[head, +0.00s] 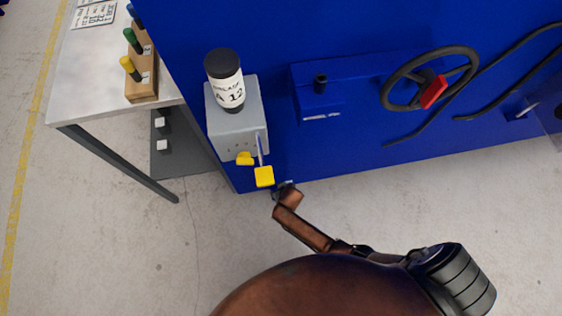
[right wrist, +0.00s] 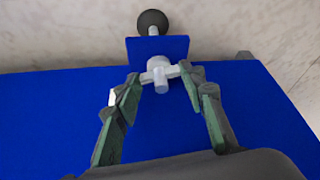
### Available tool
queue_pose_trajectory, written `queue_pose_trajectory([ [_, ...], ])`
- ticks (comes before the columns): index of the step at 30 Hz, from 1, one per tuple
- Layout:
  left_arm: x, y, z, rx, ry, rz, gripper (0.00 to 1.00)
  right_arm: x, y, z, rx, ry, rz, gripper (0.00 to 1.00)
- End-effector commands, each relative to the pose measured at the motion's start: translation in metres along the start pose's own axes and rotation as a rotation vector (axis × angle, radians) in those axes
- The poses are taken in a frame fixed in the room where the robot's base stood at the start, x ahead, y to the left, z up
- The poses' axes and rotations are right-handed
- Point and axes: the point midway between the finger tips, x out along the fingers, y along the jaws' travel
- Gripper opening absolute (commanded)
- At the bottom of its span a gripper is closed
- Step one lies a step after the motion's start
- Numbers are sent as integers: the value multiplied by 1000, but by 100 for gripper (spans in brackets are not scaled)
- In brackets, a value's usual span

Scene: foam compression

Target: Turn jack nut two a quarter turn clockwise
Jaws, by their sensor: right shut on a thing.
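A grey jack nut (right wrist: 157,66) with short side bars and a round stem shows in the right wrist view. It sits against a small blue bracket (right wrist: 176,46) with a dark round foot (right wrist: 153,22) beyond it. My right gripper (right wrist: 159,80) is shut on this nut, with one fingertip at each end of its bars. No number shows on the nut, so I cannot tell which one it is. In the head view my right gripper (head: 284,189) is small at the lower edge of the blue machine (head: 330,160), and the nut is not clear there. My left gripper is in neither view.
A grey box (head: 238,130) with a yellow-ended lever (head: 264,176) and a black-capped canister (head: 226,85) is just left of the gripper. A black handwheel (head: 387,92) is at upper right. A table (head: 85,80) stands at left. The floor in front is clear.

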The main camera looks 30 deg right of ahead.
Motion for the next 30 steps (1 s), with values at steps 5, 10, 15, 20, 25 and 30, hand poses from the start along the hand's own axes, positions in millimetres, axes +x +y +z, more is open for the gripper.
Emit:
queue_pose_trajectory([
  [5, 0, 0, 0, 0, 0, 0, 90, 0, 0, 0, 0, -1, 0, 18],
  [10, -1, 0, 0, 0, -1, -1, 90, 0, -1, 0, 11, -1, 4, 13],
  [15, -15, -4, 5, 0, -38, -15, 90, -1, -4, 0, 119, -2, 46, 13],
  [20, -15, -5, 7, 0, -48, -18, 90, 0, -4, 0, 229, -2, 93, 13],
  [25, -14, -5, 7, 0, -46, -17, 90, 0, -3, 0, 262, -1, 109, 13],
  [30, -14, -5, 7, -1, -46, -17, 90, 0, -2, 0, 262, -1, 109, 13],
])
